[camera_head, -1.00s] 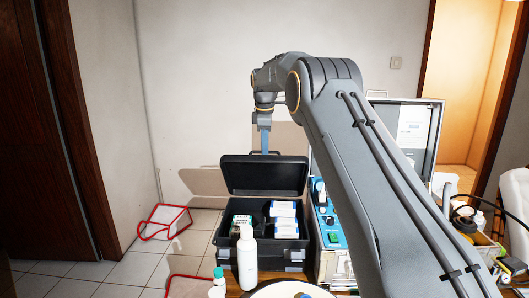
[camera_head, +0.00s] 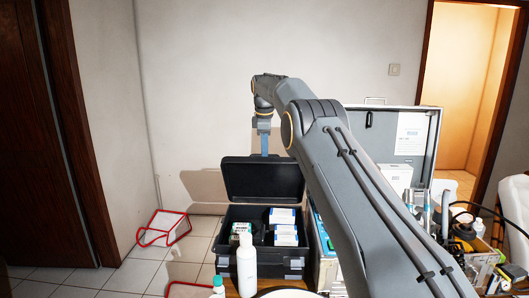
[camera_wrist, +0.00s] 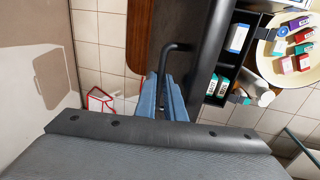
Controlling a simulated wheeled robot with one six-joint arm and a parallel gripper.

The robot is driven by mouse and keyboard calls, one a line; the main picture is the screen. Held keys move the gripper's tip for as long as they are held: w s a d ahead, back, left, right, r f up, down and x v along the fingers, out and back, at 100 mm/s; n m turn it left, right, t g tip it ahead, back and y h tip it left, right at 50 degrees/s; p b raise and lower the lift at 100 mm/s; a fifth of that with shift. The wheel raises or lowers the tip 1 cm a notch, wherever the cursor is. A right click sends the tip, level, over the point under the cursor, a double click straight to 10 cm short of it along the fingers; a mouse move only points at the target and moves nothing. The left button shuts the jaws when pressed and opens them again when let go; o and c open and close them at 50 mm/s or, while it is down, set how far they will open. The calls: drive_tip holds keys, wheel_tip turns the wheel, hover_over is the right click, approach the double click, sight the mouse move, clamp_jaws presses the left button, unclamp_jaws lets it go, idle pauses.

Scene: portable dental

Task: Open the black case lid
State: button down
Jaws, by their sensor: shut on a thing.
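The black case (camera_head: 268,263) stands on the table in the head view, with boxes and small packs inside. Its lid (camera_head: 262,181) is raised, roughly upright behind the open box. My gripper (camera_head: 264,153) is at the top edge of the lid, pointing down. In the wrist view, my blue fingers (camera_wrist: 166,98) are shut around part of the lid's thin black handle (camera_wrist: 177,47). The lid shows nearly edge-on beside the fingers, with the case's compartments to the right. The fingertips are partly hidden behind the lid in the head view.
A white bottle (camera_head: 247,264) stands close in front of the case. An open silver case (camera_head: 404,140) with equipment is to the right, partly behind my arm. A red-edged white bin (camera_head: 165,228) stands on the floor at left. A wall is behind the lid.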

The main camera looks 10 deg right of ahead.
drive_tip(key=shift+s+d+f, duration=0.1)
drive_tip(key=shift+d+f, duration=0.05)
drive_tip(key=shift+f, duration=0.45)
drive_tip(key=c, duration=1.8)
unclamp_jaws()
drive_tip(key=shift+w+d, duration=0.1)
drive_tip(key=shift+w, duration=0.1)
drive_tip(key=shift+c, duration=0.2)
drive_tip(key=shift+a+r, duration=0.2)
drive_tip(key=shift+r, duration=0.45)
drive_tip(key=v, duration=0.7)
drive_tip(key=shift+f, duration=0.1)
